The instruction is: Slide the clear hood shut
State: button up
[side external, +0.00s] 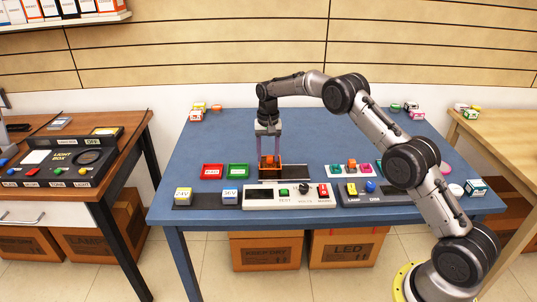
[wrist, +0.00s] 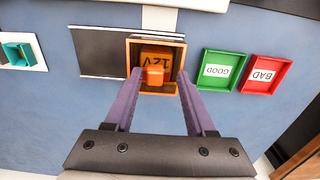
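No colourless hood stands out in either view. An orange-brown, box-like piece (wrist: 173,52) with a raised orange knob (wrist: 154,74) lies below my gripper (wrist: 158,76); "12V" shows on or through it, and I cannot tell whether it is the hood. In the side view this orange piece (side external: 270,161) sits behind the white-fronted tester (side external: 262,202), by a dark panel (wrist: 100,52). My gripper (side external: 269,157) points down with its two purple fingers apart, one on each side of the knob. Contact with the piece cannot be made out.
Red BAD (wrist: 264,73) and green GOOD (wrist: 217,70) trays lie beside the orange piece. Boxes marked 24V (side external: 183,196) and 36V (side external: 230,196) stand at the front left. A lamp unit (side external: 365,193) stands right of the tester. The blue table's back middle is clear.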

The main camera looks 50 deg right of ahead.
notch_tip(320, 180, up, 14)
dwell(0.6)
notch_tip(320, 180, up, 5)
send_over(268, 156)
jog(key=shift+s+f, duration=0.1)
dwell(0.6)
grip_shut()
dwell(1.0)
dwell(0.3)
